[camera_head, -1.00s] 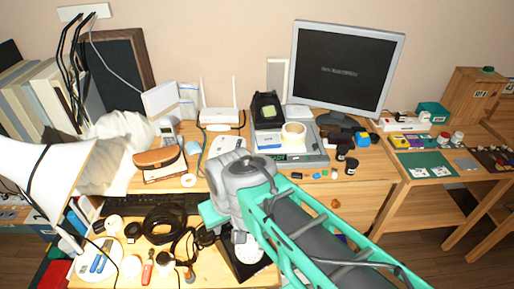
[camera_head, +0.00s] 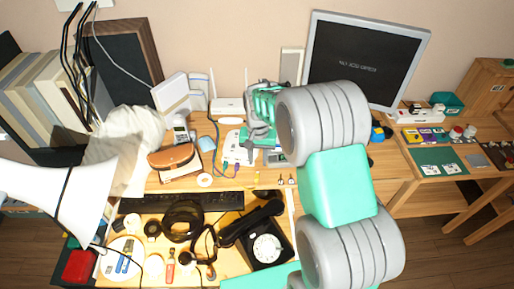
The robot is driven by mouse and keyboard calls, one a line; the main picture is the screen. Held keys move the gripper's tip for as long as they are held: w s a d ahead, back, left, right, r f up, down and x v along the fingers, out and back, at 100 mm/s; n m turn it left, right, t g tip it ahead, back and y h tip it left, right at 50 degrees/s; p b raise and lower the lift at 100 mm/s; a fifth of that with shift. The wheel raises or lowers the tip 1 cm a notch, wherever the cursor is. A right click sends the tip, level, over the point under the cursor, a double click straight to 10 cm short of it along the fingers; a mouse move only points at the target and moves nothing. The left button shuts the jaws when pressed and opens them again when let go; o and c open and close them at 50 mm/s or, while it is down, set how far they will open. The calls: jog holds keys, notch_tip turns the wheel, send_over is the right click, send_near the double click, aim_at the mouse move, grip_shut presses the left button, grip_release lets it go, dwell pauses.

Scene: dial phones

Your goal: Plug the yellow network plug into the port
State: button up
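A white box (camera_head: 236,152) on the desk, left of my gripper, has blue and purple cables at its front edge; it looks like the port unit, but single ports are too small to make out. I cannot clearly pick out the yellow network plug. My gripper (camera_head: 250,150) is at the right side of the white box, small and partly hidden by my arm. Whether its fingers are open or shut, or touch anything, does not show.
A white router (camera_head: 228,106) stands behind the box. A monitor (camera_head: 366,62) is at the back right. A brown case (camera_head: 174,162) lies left. Below are a black keyboard (camera_head: 180,202) and a black dial phone (camera_head: 266,246). My arm covers the desk's right part.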

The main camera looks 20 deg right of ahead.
aim_at(257, 176)
jog(key=shift+w+f, duration=0.25)
jog(key=shift+f, duration=0.3)
jog(key=shift+w+f, duration=0.2)
jog(key=shift+f, duration=0.3)
notch_tip(257, 176, down, 9)
jog(key=b, duration=0.6)
jog(key=shift+r, duration=0.2)
grip_shut()
jog(key=shift+r+p, duration=1.55)
jog(key=shift+r, duration=1)
